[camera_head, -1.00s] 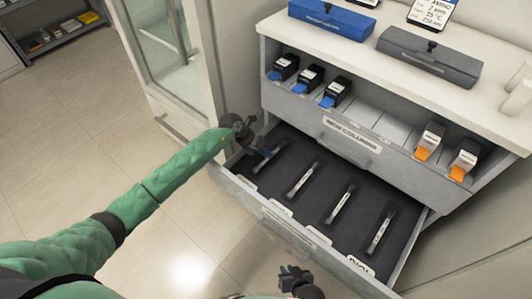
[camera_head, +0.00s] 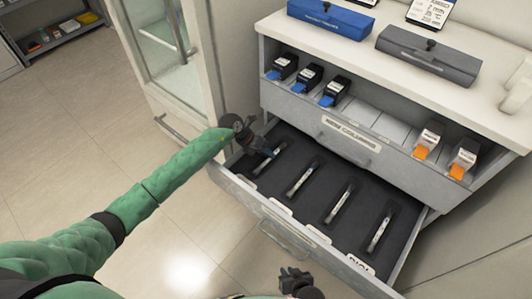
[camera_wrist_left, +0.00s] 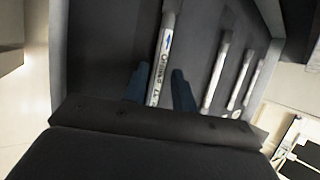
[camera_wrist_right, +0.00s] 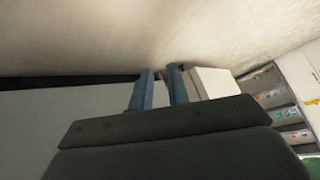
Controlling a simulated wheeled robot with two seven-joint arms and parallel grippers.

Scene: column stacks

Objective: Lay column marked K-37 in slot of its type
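The column marked K-37 (camera_wrist_left: 163,60), a slim pale tube whose blurred label seems to end in 37, lies in the leftmost slot of the open drawer (camera_head: 232,187). It shows in part in the head view (camera_head: 272,155). My left gripper (camera_head: 262,150) is over this slot. In the left wrist view its two fingers (camera_wrist_left: 160,90) stand apart on either side of the column, with gaps visible. My right gripper (camera_head: 294,281) is low in front of the drawer. In the right wrist view its fingers (camera_wrist_right: 160,88) are apart with nothing between them.
Several more columns lie in the drawer's dark insert, one (camera_head: 340,203) in the middle. The shelf above holds blue-tabbed boxes (camera_head: 309,77) and orange-tabbed boxes (camera_head: 427,141). A blue case (camera_head: 331,19) and a grey case (camera_head: 428,55) stand on top. A glass-door cabinet (camera_head: 165,50) is at left.

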